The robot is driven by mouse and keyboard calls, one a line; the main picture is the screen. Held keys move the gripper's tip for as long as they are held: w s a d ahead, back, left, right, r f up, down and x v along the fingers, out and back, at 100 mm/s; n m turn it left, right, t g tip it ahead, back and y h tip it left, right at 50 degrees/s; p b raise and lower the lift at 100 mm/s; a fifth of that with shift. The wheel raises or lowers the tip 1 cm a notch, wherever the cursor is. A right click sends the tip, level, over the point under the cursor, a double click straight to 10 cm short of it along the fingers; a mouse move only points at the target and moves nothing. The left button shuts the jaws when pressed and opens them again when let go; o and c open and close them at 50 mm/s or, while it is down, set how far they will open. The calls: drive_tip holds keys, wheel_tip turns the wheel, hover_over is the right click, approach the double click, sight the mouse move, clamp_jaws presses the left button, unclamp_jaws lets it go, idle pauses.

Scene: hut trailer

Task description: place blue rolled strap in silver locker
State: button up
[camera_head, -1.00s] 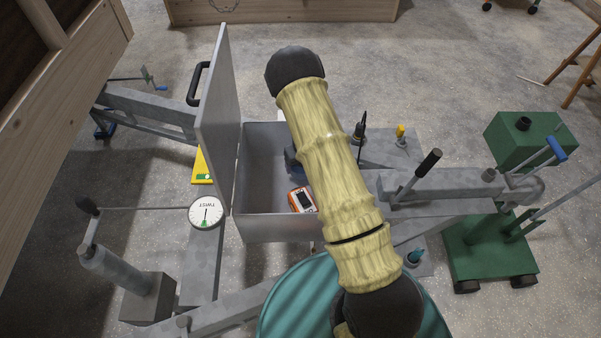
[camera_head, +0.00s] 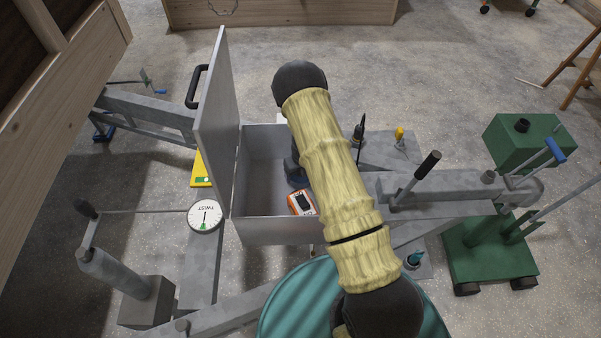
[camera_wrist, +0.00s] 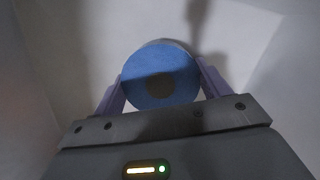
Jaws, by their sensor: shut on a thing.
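The silver locker (camera_head: 235,180) is an open grey metal box near the middle of the head view, with its lid (camera_head: 216,120) standing up on the left. My gripper (camera_wrist: 160,78) is shut on the blue rolled strap (camera_wrist: 160,58), a round blue roll with a dark centre, in the wrist view. Pale walls surround the roll there, so it is inside the locker. Whether it touches the floor, I cannot tell. In the head view my arm hides the strap and most of the gripper.
An orange and white device (camera_head: 302,202) lies on the locker floor. A round dial (camera_head: 205,216) stands at the locker's front left. A grey bar with a black-handled lever (camera_head: 427,165) is to the right, beside a green wheeled machine (camera_head: 490,250). A teal round top (camera_head: 300,305) is in front.

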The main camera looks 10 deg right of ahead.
drive_tip(key=o, duration=1.2)
drive_tip(key=shift+f, duration=0.1)
wheel_tip(320, 180, up, 12)
drive_tip(key=s+p, duration=0.1)
drive_tip(key=shift+s+d, duration=0.2)
drive_tip(key=shift+s, duration=0.2)
